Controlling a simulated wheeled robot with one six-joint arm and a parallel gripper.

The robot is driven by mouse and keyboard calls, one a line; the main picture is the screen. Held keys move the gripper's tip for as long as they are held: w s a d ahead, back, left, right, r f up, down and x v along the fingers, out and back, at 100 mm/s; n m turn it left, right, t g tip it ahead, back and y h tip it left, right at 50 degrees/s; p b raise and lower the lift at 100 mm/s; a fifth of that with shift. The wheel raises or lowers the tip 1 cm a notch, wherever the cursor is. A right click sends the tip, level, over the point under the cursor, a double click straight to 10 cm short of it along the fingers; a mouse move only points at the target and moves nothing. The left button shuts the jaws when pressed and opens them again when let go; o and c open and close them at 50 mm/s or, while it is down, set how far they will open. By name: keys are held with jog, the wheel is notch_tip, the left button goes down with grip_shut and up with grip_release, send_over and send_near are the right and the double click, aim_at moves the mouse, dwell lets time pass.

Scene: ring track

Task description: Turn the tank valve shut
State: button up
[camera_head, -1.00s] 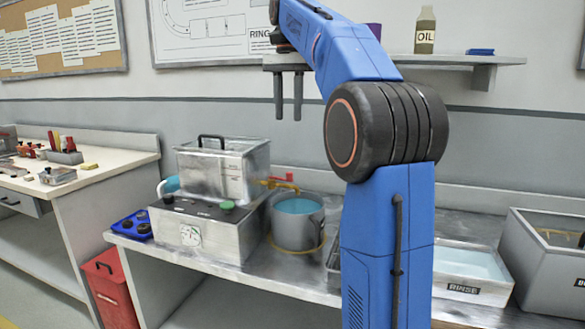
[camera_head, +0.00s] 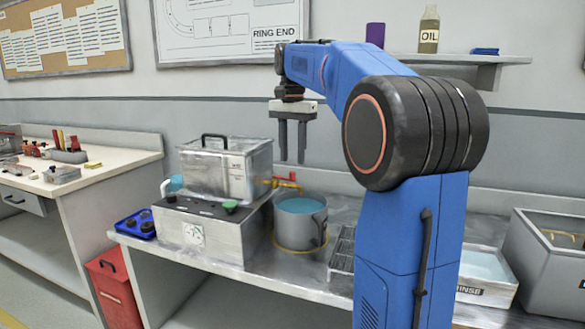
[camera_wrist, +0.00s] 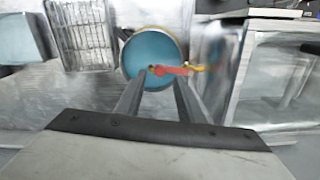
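The tank (camera_head: 228,170) is a grey metal box with a black lid handle, standing on a grey control unit. Its valve is a brass tap with a red handle (camera_head: 284,181), sticking out to the right over a bucket (camera_head: 300,222) of blue liquid. In the wrist view the red valve handle (camera_wrist: 171,70) lies across the bucket's blue surface, with brass at both ends. My gripper (camera_head: 292,160) hangs pointing down above the valve, its two fingers apart and nothing between them. In the wrist view the fingers reach toward the valve, apart from it.
A wire rack (camera_head: 342,250) stands right of the bucket, partly behind my arm. A rinse tray (camera_head: 485,268) and a grey bin (camera_head: 545,265) are farther right. A blue tray (camera_head: 136,224) sits at the bench's left end. A shelf with an oil bottle (camera_head: 429,30) is above.

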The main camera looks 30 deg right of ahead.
aim_at(292, 172)
jog(key=shift+f, duration=2.25)
grip_shut()
